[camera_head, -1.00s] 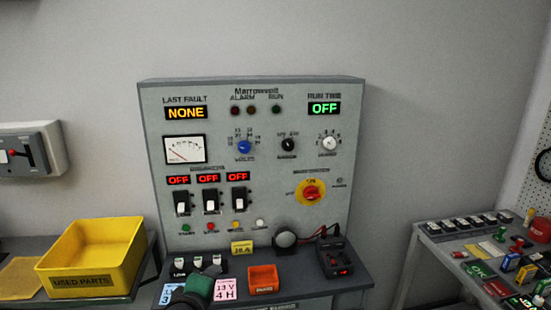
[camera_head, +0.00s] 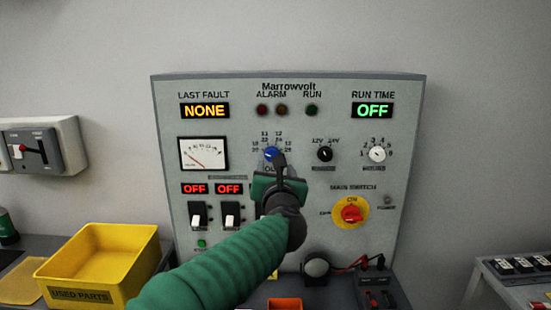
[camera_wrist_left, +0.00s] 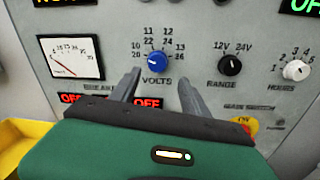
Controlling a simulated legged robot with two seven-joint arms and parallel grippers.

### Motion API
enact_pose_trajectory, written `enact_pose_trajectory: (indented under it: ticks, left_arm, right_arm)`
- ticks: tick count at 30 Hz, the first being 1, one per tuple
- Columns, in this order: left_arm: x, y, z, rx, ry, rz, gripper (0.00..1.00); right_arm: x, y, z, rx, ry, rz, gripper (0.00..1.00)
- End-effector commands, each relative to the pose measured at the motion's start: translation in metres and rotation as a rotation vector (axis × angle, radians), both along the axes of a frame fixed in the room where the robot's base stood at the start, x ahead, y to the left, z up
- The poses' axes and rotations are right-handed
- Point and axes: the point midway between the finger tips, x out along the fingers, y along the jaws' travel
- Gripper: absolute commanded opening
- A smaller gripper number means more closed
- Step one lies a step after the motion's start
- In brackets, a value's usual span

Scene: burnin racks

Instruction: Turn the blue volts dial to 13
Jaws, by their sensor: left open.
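The blue volts dial (camera_head: 271,154) is on the upper middle of the grey panel, ringed by printed numbers. In the left wrist view the dial (camera_wrist_left: 156,62) has a light mark on its left side, but I cannot read its exact setting. The 13 label is at the dial's upper right. My left gripper (camera_head: 279,163) is in front of the panel just below the dial and partly covers it in the head view. In the left wrist view its two fingers (camera_wrist_left: 160,82) are apart and empty, their tips below and to either side of the dial. My right gripper is not in view.
The black range dial (camera_head: 324,154) and white hours dial (camera_head: 377,154) are to the right. The red main switch (camera_head: 351,213) is lower right. Breaker switches (camera_head: 198,216) are below left. A yellow bin (camera_head: 85,275) stands at the left.

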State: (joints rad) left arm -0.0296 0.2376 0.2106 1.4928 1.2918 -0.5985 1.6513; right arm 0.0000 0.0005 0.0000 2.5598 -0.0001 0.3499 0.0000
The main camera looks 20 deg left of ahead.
Motion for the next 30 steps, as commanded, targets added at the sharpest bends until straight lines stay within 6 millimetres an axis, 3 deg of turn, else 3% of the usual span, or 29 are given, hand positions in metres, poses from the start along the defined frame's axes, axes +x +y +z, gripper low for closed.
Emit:
enact_pose_trajectory:
  ticks: [3, 9, 18, 30]
  left_arm:
    - [0.027, 0.011, 0.004, -0.001, -0.001, 0.002, 0.54]
    - [0.053, 0.019, 0.002, 0.001, -0.001, 0.000, 0.54]
    - [0.057, 0.021, 0.001, 0.002, -0.002, 0.000, 0.54]
    - [0.057, 0.021, 0.000, 0.002, 0.000, -0.001, 0.03]
  right_arm:
    - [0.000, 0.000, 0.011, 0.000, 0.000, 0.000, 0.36]
    - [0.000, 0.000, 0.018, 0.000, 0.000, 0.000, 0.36]
    - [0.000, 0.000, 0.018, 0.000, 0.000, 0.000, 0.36]
    - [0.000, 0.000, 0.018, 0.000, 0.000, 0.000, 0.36]
